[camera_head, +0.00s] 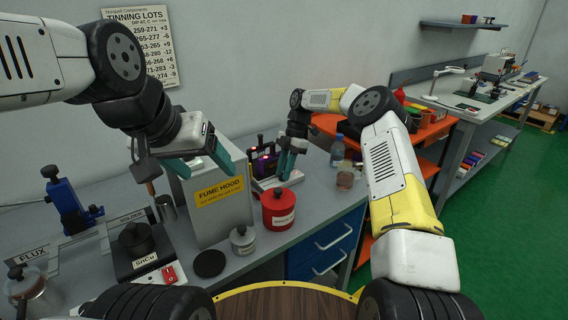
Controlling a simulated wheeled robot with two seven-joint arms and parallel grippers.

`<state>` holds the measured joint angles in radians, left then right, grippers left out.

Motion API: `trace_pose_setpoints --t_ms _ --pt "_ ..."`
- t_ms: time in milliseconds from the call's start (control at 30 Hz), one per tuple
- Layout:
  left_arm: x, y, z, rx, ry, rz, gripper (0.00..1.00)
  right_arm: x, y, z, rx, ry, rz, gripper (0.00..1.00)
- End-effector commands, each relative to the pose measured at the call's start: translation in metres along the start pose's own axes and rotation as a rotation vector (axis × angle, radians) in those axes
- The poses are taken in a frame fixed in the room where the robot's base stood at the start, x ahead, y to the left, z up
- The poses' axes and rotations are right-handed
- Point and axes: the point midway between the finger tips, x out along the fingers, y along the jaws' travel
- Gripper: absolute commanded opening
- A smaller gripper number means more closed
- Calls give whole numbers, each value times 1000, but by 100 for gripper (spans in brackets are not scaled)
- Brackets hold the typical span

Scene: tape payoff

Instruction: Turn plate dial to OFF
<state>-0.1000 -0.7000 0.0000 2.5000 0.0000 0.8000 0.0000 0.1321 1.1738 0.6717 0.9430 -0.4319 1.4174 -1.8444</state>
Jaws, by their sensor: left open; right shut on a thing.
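A low white plate unit (267,184) stands on the grey bench, right of the fume hood. A dark device with a purple glow (264,163) is at its back. My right gripper (286,174) points down at the plate unit's right part, its teal fingers closed together. It appears shut on the plate dial, which the fingers hide; the dial's setting cannot be read. My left gripper (199,160) is open and empty, its teal fingers apart at the top of the fume hood, well left of the plate unit.
The grey fume hood (218,216) stands between my grippers. A red lidded can (279,211) is close in front of the plate unit, with a small grey tin (242,239) and black disc (209,263) nearby. A SnCu pot (137,241) is at left; bottles (338,150) stand at right.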

Motion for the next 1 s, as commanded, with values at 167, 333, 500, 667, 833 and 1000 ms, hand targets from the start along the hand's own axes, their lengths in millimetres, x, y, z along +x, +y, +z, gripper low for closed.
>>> trace_pose_setpoints --t_ms 167,333,500,667,833,1000 --pt "0 0 0 0 0 0 71 1 -2 4 4 -6 -3 0" --pt "0 0 0 0 0 0 71 1 -2 4 4 -6 -3 32" --pt "0 0 0 0 0 0 71 1 -1 2 3 -4 -1 32" --pt "0 0 0 0 0 0 71 0 0 1 2 -3 0 32" --pt "0 0 0 0 0 0 71 0 -1 1 29 0 12 32" --pt "0 0 0 0 0 0 71 -1 -3 1 164 8 68 32"
